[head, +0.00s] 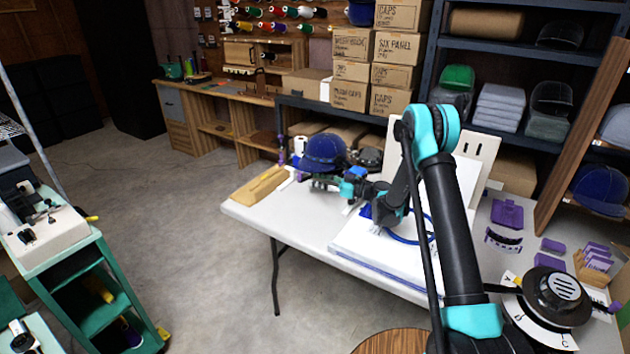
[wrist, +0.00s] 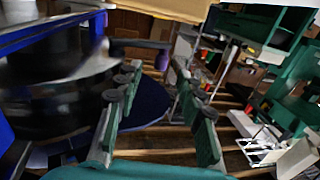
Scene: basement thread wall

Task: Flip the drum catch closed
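The blue cap (head: 324,152) sits on the table at its far left part, and its dark blue brim shows in the wrist view (wrist: 148,104). A blurred dark and silver round body, which looks like the drum (wrist: 60,95), fills the left of the wrist view. A black bar with a purple end, possibly the catch (wrist: 162,56), sticks out from it past my fingertips. My gripper (wrist: 158,78) is open, with nothing seen held between its fingers. In the head view my gripper (head: 325,183) is low, close in front of the cap; exact contact is hidden.
The white table (head: 292,215) holds a wooden block (head: 259,186) left of the cap and white sheets (head: 375,262) under my arm. Purple parts (head: 507,213) lie at the right. Shelves with boxes and caps stand behind.

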